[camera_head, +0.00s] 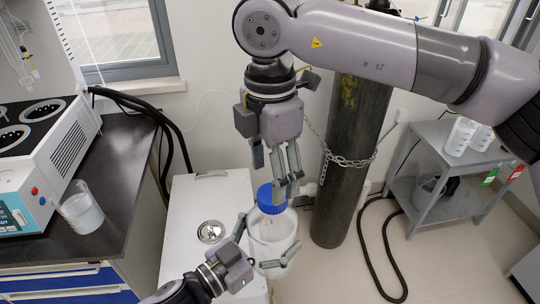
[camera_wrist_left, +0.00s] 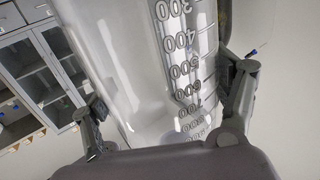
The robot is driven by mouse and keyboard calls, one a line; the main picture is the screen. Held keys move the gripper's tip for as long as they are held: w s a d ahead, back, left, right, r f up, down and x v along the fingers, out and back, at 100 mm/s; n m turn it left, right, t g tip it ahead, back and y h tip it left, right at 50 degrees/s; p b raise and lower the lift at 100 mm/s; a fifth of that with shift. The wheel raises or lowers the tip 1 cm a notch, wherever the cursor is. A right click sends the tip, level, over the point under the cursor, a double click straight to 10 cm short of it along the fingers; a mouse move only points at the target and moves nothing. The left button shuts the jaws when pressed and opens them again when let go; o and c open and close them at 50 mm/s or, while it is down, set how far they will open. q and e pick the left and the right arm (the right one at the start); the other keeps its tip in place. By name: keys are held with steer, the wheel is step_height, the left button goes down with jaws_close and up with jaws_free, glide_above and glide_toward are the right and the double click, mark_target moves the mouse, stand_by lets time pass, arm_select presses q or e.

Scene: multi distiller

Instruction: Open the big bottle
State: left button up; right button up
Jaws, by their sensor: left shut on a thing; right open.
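The big bottle (camera_head: 268,238) is clear with a blue screw cap (camera_head: 271,199) and stands upright at the white cabinet's right side in the head view. My left gripper (camera_head: 268,254) is shut around the bottle's body. In the left wrist view the clear bottle wall (camera_wrist_left: 140,60) with its printed scale fills the space between the two fingers. My right gripper (camera_head: 287,187) points down from above, its fingers open at the blue cap. The fingers overlap the cap in the picture; I cannot tell whether they touch it.
The white cabinet (camera_head: 190,245) has a round metal fitting on top. A tall dark gas cylinder (camera_head: 350,150) with a chain stands close behind, right of the bottle. A dark counter (camera_head: 110,200) with a beaker (camera_head: 80,212) is left; a grey cart (camera_head: 430,145) is right.

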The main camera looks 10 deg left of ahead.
mark_target(273, 232)
steer(key=shift+f, duration=2.4)
steer(key=shift+c, duration=0.6)
